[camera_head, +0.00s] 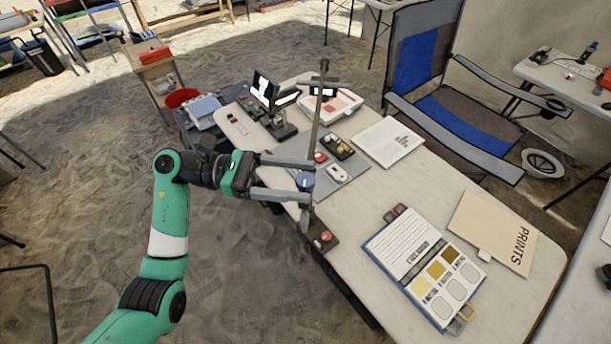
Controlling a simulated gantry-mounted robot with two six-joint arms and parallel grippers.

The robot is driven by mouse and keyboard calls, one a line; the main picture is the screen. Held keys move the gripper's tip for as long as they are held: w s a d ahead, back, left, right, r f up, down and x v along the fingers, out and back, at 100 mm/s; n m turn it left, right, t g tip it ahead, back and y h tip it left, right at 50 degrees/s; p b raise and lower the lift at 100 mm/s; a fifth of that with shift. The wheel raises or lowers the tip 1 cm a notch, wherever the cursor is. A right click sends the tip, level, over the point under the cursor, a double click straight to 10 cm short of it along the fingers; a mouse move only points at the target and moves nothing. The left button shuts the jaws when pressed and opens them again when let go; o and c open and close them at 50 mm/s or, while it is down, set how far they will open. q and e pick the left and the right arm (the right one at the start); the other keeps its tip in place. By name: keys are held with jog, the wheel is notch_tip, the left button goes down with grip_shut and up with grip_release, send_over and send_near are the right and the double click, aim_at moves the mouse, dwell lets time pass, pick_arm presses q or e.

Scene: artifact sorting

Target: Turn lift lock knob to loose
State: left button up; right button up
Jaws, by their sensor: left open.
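A thin grey upright post (316,125) stands at the table's near left edge, with a small dark cross-piece (323,91) near its top. The fingertips overlap the post. I cannot read any lock marking on the knob. My right gripper is not in view.
On the table (370,215) are a grey mat with small items, a white paper (388,141), an open binder (425,262) and a PRINTS folder (492,232). A red button box (323,237) sits at the near edge. A folding chair (420,60) stands behind.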

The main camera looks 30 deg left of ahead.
pick_arm(q)
jog(key=shift+x, duration=0.85)
grip_shut()
